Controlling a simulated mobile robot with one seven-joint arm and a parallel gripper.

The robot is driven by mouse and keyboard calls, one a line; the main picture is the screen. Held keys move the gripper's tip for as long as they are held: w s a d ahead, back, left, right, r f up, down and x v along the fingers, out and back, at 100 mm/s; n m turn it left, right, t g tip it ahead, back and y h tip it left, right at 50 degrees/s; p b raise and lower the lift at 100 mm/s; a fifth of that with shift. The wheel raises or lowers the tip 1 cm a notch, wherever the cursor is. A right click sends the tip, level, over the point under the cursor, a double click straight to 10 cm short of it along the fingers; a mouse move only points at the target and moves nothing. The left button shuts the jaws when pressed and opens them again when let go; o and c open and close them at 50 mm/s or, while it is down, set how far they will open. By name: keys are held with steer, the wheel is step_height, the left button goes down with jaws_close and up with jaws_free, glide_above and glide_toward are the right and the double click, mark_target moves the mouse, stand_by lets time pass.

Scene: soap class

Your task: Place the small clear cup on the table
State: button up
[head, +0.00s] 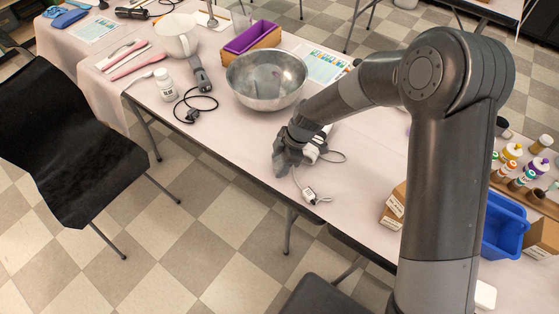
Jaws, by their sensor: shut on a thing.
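My gripper (283,168) is low over the front part of the long table (245,137), right of and nearer than the metal bowl. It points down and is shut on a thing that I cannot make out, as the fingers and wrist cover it. I cannot pick out the small clear cup for certain. A clear container (240,17) stands at the back of the table, behind the purple box. I cannot tell whether my fingers touch the tabletop.
A metal bowl (266,92) stands left of my gripper. A white corded device (313,150) lies close behind it, its cable plug (311,195) in front. Blue bins (503,228) and paint bottles (511,152) are at right.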

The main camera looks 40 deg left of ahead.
steer(key=o, duration=1)
steer(key=shift+f, duration=0.1)
steer(key=shift+o, duration=0.2)
steer(key=v, duration=1.2)
